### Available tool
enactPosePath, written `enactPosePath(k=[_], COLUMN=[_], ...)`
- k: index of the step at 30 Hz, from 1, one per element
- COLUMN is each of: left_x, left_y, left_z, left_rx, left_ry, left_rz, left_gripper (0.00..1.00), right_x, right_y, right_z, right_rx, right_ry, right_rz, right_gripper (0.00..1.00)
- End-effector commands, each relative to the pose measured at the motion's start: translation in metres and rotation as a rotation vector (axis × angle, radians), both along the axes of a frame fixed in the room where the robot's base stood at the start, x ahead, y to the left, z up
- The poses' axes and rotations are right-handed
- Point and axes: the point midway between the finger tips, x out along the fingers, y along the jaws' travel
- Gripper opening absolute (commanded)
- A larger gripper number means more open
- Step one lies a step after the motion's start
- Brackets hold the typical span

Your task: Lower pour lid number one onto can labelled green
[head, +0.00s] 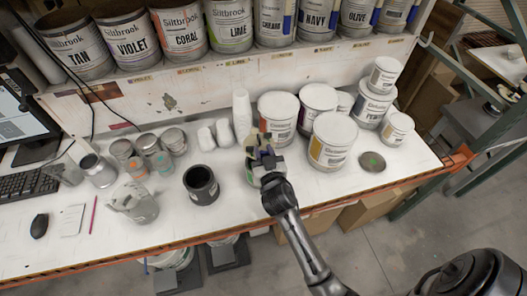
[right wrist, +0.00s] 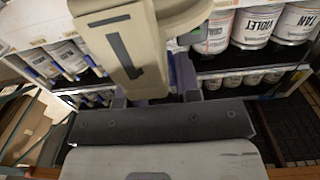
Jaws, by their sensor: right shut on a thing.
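My right gripper (head: 262,166) is above the bench near its middle. In the right wrist view its jaws (right wrist: 152,98) are shut on a beige part with a dark number 1, which I take as pour lid number one (right wrist: 128,50). The held part shows only small and partly covered by the gripper in the head view. I cannot read a label saying green on any can. Shelf cans read TAN (head: 77,47), VIOLET (head: 126,44), CORAL (head: 180,33), LIME (head: 230,25), CREAM, NAVY and OLIVE. My left gripper is not in view.
Several white-lidded cans (head: 332,140) stand right of the gripper. A flat round disc with a green mark (head: 373,162) lies on the bench (head: 225,218). A dark cup (head: 201,185), small jars (head: 160,161) and a grey container (head: 135,203) stand left. The shelf edge runs behind.

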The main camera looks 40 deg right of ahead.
Motion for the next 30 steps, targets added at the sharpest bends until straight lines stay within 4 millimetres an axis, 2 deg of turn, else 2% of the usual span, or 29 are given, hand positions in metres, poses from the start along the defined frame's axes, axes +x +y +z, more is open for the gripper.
enactPosePath(k=[1, 18, 30], left_x=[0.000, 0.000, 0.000], left_y=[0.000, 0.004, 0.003], left_z=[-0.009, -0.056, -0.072], left_rx=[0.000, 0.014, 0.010], left_ry=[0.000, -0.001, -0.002], left_rz=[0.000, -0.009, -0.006], left_gripper=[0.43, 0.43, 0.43], right_x=[0.000, 0.000, 0.000], right_y=[0.000, 0.000, 0.000], right_z=[-0.009, -0.062, -0.080], right_rx=[0.000, 0.001, 0.000], right_ry=[-0.001, 0.000, -0.001], right_rz=[0.000, 0.000, 0.001], right_gripper=[0.06, 0.06, 0.06])
